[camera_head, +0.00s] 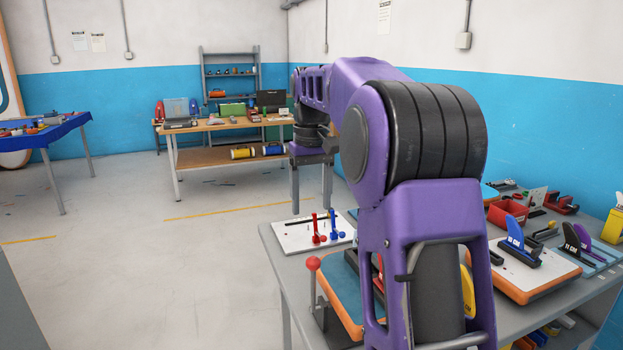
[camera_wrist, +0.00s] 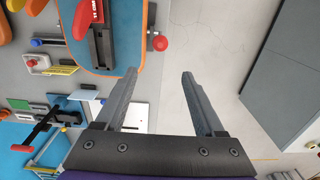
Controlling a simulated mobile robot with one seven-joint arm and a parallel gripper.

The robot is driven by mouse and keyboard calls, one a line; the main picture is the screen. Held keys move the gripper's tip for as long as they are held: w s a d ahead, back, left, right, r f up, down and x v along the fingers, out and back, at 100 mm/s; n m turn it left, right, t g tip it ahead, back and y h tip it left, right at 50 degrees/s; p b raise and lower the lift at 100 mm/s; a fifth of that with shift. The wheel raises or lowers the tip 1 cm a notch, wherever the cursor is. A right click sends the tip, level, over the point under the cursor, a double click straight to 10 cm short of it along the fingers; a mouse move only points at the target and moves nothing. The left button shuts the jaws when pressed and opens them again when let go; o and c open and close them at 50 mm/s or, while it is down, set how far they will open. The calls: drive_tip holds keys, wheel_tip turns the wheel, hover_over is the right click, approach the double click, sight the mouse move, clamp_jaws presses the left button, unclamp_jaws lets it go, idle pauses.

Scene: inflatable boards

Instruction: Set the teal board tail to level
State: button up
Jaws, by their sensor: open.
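The teal board (camera_head: 343,290) has an orange edge and lies on the grey bench at the front, partly hidden behind my arm. In the wrist view the teal board (camera_wrist: 122,57) is at the top, with a red fin (camera_wrist: 83,17) in a black fin box (camera_wrist: 102,44). A red ball knob (camera_head: 313,263) tops a thin upright lever beside the board's near left end. The red knob (camera_wrist: 160,43) also shows just off the board's edge in the wrist view. My gripper (camera_wrist: 158,75) is open and empty, its fingertips apart from the knob. The board's exact tilt is unclear.
A white panel with red and blue levers (camera_head: 325,232) stands behind the teal board. A white-topped board with a blue fin (camera_head: 533,268) lies to the right, near a red bin (camera_head: 506,214). Open floor (camera_head: 170,270) lies left of the bench.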

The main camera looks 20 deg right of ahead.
drive_tip(key=shift+r, duration=1.85)
